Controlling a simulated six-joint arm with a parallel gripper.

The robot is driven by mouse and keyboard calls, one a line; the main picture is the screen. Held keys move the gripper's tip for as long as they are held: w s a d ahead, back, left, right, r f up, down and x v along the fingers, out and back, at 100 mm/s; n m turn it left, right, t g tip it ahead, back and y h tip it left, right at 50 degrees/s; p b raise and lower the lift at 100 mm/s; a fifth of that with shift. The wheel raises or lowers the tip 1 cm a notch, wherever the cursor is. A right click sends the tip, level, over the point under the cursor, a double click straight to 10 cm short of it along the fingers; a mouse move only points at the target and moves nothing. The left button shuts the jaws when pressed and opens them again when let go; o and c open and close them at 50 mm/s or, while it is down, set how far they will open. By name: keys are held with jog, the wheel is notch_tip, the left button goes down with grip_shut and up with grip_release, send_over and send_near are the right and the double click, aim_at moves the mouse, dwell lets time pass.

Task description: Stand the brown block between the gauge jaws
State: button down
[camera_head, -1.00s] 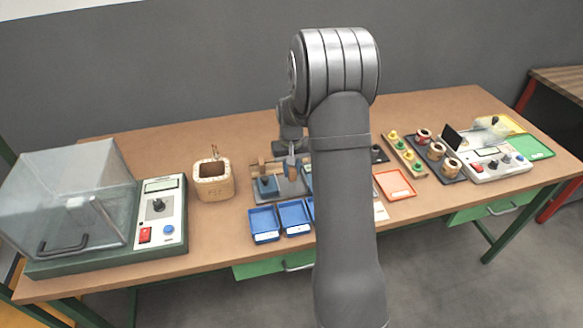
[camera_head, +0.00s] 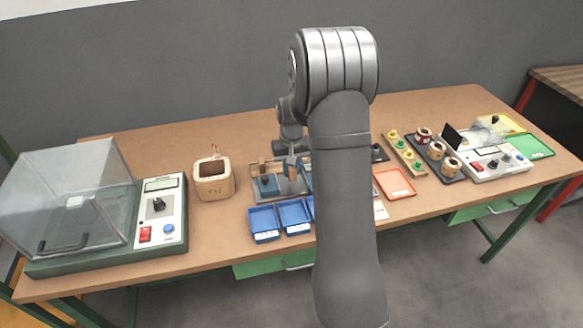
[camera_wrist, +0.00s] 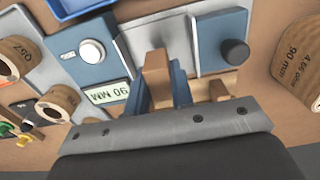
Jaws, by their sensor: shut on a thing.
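In the wrist view my gripper (camera_wrist: 162,92) is shut on the brown block (camera_wrist: 157,68), which rises upright between its blue-grey fingers. The gauge lies just beyond it. Its blue display body (camera_wrist: 88,52), with a white knob and a "90 MM" readout, is on the left. Its blue end with a black knob (camera_wrist: 232,52) is on the right, and a pale grey plate (camera_wrist: 173,38) spans between. In the head view the gripper (camera_head: 292,168) is over the gauge (camera_head: 268,186), partly hidden by my arm. I cannot tell whether the block's foot touches the gauge.
A second brown piece (camera_wrist: 218,90) stands right of the held block. In the head view, blue bins (camera_head: 279,220) sit in front, a wooden box (camera_head: 213,180) left, and a clear-hooded tester (camera_head: 75,205) far left. The table's back is clear.

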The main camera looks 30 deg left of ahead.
jog(key=shift+f, duration=0.15)
jog(key=shift+f, duration=1.45)
jog(key=c, duration=0.8)
grip_release()
jog(key=shift+o, duration=0.2)
jog(key=shift+r, duration=3.95)
